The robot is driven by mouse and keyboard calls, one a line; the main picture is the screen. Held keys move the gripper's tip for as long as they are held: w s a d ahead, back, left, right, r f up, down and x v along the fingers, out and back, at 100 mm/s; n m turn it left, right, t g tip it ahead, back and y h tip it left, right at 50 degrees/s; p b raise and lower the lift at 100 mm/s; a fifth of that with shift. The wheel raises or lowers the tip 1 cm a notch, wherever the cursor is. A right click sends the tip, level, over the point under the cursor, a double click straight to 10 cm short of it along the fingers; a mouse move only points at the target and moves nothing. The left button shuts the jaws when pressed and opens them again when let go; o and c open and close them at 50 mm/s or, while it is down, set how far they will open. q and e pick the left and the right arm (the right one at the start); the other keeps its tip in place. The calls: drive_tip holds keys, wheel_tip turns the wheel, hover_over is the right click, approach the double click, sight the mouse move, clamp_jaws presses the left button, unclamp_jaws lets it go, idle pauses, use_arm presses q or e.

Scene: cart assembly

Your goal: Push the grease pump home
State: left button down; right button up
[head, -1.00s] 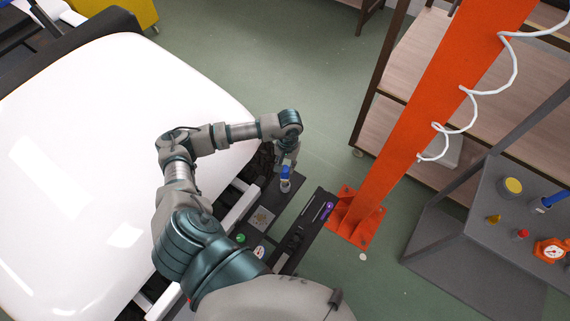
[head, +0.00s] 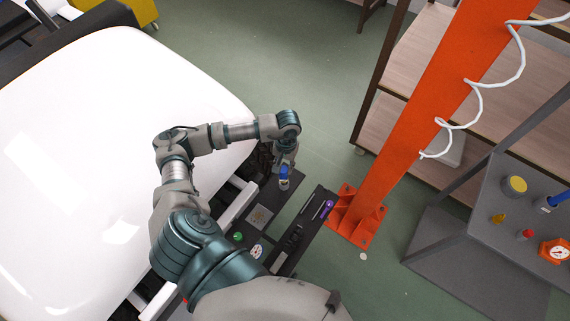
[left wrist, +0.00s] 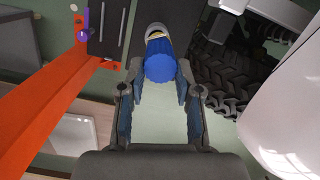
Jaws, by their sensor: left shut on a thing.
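The grease pump, a blue-topped cylinder with a pale lower part, stands on the black cart panel (head: 270,202) near its far end in the head view (head: 284,174). My left gripper (head: 285,168) comes down on it from above. In the left wrist view the blue round top (left wrist: 160,66) sits between the two fingertips of the left gripper (left wrist: 159,74), which is shut on it. The pump's lower end is partly hidden, so I cannot tell how deep it sits. My right gripper is not in view.
A white vehicle hood (head: 120,130) fills the left. An orange post (head: 400,140) with a coiled white hose stands right of the cart. A grey bench (head: 490,225) holds a blue item (head: 551,202) and an orange gauge (head: 555,251). Green floor (head: 320,100) is free beyond the gripper.

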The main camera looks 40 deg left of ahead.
use_arm(q)
drive_tip(key=shift+a+f+b, duration=0.1)
drive_tip(key=shift+f+b, duration=0.35)
drive_tip(key=shift+f, duration=0.15)
drive_tip(key=shift+r, duration=0.2)
drive_tip(key=shift+r+p, duration=0.95)
drive_tip(key=shift+r, duration=0.9)
drive_tip(key=shift+d, duration=0.25)
drive_tip(key=shift+b, duration=0.3)
drive_tip(key=shift+f, duration=0.1)
drive_tip(key=shift+b, duration=0.4)
